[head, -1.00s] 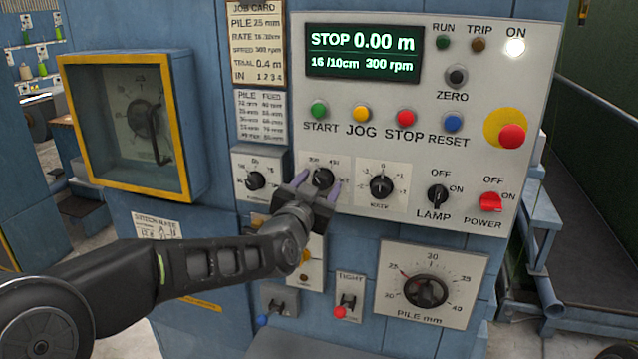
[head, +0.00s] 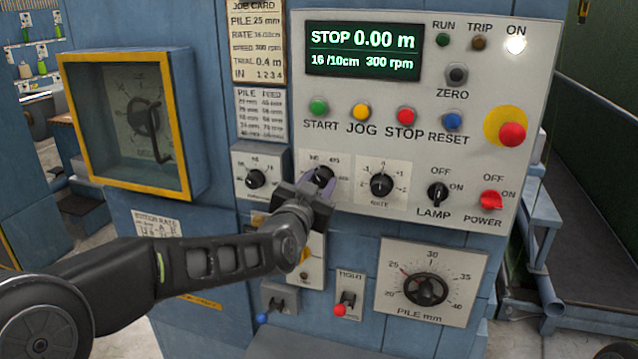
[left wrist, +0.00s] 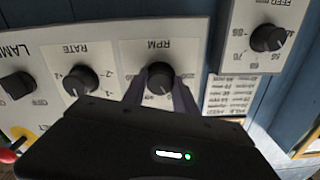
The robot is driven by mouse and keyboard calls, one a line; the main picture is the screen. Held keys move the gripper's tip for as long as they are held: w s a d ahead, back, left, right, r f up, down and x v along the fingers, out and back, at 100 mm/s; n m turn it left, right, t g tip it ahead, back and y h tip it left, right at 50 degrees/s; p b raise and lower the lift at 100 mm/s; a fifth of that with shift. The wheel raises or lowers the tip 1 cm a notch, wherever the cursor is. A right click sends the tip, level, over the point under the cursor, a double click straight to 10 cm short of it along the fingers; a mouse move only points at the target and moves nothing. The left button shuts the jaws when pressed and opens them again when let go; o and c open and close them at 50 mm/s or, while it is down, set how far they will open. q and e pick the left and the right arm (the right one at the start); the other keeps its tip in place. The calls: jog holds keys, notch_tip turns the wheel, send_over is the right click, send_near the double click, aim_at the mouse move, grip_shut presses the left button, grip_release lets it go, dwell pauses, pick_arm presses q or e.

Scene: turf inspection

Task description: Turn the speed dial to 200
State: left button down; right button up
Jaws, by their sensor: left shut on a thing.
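The speed dial (head: 322,174) is a small black knob on a pale plate in the lower row of the control panel. In the left wrist view the same dial (left wrist: 159,78) sits upside down under the label RPM. My left gripper (head: 318,187) is shut on this knob, with one purple finger on each side of it. The fingers and wrist hide part of the dial's scale, so its pointer is hard to read. The display (head: 363,52) shows STOP, 0.00 m, 16/10cm and 300 rpm. My right gripper is not in view.
The rate dial (head: 381,185) is close on the right and another dial (head: 255,179) close on the left. The lamp switch (head: 437,195) and red power switch (head: 491,200) are farther right. A yellow-framed box (head: 180,120) juts out at left.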

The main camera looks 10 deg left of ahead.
pick_arm(q)
jog(key=shift+f, duration=0.1)
jog(key=n+b, duration=0.2)
jog(key=b, duration=0.1)
jog(key=shift+f+n, duration=0.15)
jog(key=shift+n, duration=0.15)
jog(key=n+b, duration=0.2)
jog(key=shift+n+b, duration=0.3)
jog(key=n+b, duration=0.2)
jog(key=n, duration=0.1)
jog(key=shift+r+n+b, duration=0.2)
jog(key=shift+n+b, duration=0.75)
jog(key=shift+n, duration=0.95)
jog(key=c, duration=1)
grip_release()
jog(key=shift+o, duration=0.2)
jog(key=shift+s, duration=0.1)
